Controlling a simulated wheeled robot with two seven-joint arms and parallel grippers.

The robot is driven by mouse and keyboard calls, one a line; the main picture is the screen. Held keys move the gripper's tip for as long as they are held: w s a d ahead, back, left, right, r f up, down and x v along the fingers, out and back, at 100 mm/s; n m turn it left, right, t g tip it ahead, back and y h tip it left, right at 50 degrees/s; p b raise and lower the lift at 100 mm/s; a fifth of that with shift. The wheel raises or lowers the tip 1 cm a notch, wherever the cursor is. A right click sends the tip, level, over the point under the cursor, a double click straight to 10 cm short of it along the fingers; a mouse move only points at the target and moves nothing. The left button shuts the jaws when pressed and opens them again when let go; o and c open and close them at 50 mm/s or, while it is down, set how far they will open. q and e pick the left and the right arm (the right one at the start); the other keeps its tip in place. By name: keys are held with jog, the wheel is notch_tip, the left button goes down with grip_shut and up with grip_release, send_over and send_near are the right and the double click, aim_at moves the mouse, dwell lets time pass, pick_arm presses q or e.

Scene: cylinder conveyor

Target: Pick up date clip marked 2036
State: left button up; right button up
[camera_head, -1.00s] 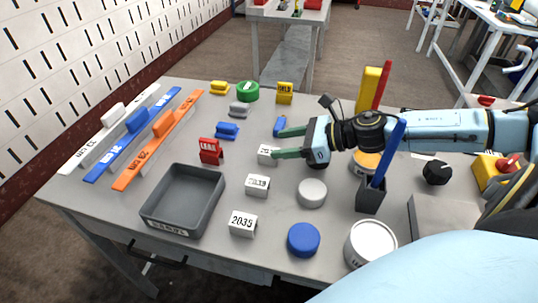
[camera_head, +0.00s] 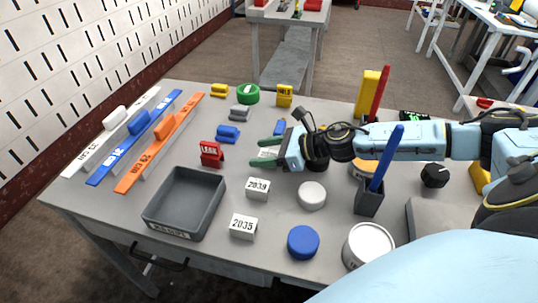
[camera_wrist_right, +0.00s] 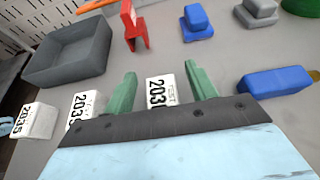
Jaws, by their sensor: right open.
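A white date clip (camera_wrist_right: 157,88) lies between the green fingers of my right gripper (camera_wrist_right: 160,72) in the right wrist view. Its label reads 203 and the last digit is hidden. In the head view this clip (camera_head: 268,152) is mostly covered by the open right gripper (camera_head: 256,151), whose fingers lie on either side of it. A white clip that looks marked 2039 (camera_head: 257,188) and one marked 2035 (camera_head: 243,228) stand nearer the front. Both also show at the left in the right wrist view. My left gripper is not in view.
A grey tray (camera_head: 216,201) stands left of the clips. A red clip (camera_head: 211,153), blue blocks and a grey block stand near the gripper.

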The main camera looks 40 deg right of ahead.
jog(key=shift+w+a+f, duration=0.2)
jog(key=shift+w+a, duration=0.15)
jog(key=shift+w, duration=0.05)
jog(key=c, duration=1)
jog(key=shift+c, duration=0.2)
jog(key=shift+r, duration=0.15)
